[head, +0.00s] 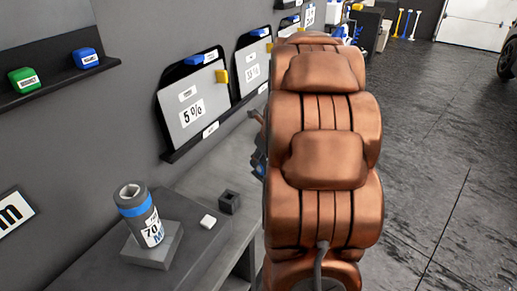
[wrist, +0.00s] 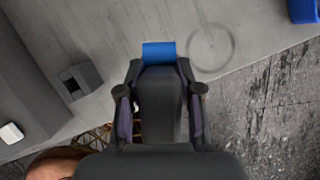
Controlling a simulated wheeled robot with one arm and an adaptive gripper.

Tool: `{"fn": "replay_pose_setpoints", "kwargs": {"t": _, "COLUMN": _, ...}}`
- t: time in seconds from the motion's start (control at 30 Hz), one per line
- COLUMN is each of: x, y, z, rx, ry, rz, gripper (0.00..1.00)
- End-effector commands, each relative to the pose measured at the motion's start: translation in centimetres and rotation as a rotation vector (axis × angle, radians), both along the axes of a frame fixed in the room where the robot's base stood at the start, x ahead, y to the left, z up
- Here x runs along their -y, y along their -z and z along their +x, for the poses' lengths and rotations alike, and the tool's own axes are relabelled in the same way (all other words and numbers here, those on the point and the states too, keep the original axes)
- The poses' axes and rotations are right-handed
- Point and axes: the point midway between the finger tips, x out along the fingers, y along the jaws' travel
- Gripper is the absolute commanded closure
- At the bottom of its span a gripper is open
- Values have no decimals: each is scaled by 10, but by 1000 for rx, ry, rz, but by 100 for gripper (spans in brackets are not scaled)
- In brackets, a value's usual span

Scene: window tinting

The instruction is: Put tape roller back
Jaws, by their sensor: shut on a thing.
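In the wrist view my gripper (wrist: 160,88) is shut on the tape roller, whose blue end (wrist: 158,52) shows just past the fingertips. A dark body between the fingers looks like part of it, but I cannot tell for sure. The gripper is above the grey bench top (wrist: 120,30). In the head view my arm hides most of the gripper and the roller. A small dark block with a square hole (head: 229,202) stands on the bench; it also shows in the wrist view (wrist: 80,80), left of the gripper and apart from it.
A dark can with a blue band (head: 136,208) sits on a grey base on the raised shelf, near a small white block (head: 208,221). Tint panels (head: 195,105) hang on the wall. A faint ring mark (wrist: 211,46) is on the bench. Open floor (head: 440,170) lies right.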

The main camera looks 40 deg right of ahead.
Motion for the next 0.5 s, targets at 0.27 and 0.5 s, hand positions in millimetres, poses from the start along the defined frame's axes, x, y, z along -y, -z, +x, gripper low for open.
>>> {"fn": "replay_pose_setpoints", "kwargs": {"t": 0.27, "x": 26, "y": 2, "z": 29, "rx": 0, "ry": 0, "rz": 0, "gripper": 100}}
{"fn": "replay_pose_setpoints", "kwargs": {"t": 0.5, "x": 47, "y": 5, "z": 52, "rx": -1, "ry": 0, "rz": 1, "gripper": 100}}
